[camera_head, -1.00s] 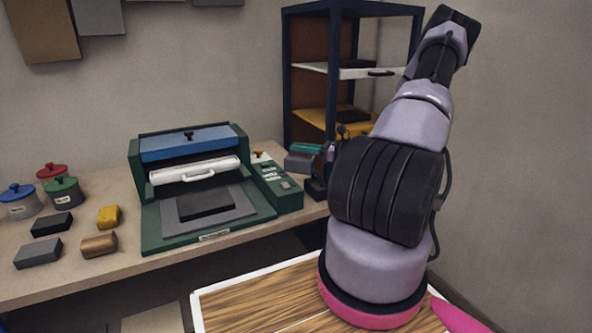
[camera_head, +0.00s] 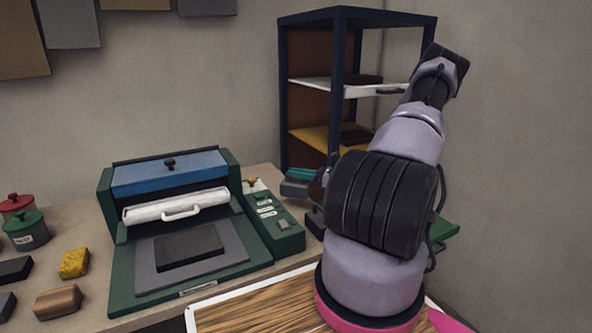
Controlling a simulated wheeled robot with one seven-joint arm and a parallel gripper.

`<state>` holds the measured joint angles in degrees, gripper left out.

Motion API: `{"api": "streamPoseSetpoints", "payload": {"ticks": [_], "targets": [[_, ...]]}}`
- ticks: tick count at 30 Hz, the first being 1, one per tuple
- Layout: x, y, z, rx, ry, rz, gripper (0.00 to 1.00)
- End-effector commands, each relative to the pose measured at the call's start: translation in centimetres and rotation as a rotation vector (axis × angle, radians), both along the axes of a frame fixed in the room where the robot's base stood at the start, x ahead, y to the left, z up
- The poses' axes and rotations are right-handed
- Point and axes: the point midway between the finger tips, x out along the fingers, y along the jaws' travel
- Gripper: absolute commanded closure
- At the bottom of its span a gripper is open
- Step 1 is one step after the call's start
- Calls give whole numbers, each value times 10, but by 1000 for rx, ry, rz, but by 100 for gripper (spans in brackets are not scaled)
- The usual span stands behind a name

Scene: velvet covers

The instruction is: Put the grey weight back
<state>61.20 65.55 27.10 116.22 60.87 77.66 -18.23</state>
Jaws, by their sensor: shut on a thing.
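My gripper (camera_head: 317,188) is partly hidden behind my arm, at the right end of the bench. It is shut on a grey block with a teal top (camera_head: 297,187), which seems to be the grey weight. The block is held beside the press's control panel, in front of the shelf rack. The fingers' contact with it is too small and covered to see clearly. Whether the block touches anything below cannot be told.
A green press (camera_head: 170,215) with a blue top, white roller and dark slab stands on the bench (camera_head: 80,210). Jars and small blocks lie at left. A dark-blue rack (camera_head: 284,95) has a white shelf and a yellow shelf, each bearing a dark item. My arm blocks the right side.

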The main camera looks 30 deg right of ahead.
Motion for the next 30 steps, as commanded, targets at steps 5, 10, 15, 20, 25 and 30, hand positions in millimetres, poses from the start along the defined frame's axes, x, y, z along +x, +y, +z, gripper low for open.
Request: {"api": "streamPoseSetpoints", "payload": {"ticks": [5, 10, 15, 20, 25, 30], "targets": [[1, 0, -10, 2, -3, -1, 100], [1, 0, -32, 4, -3, -1, 100], [1, 0, -46, 4, -3, -1, 100], [1, 0, -47, 2, -4, -1, 100], [1, 0, -48, 2, -4, -1, 100], [0, 0, -51, -1, -1, 0, 53]]}}
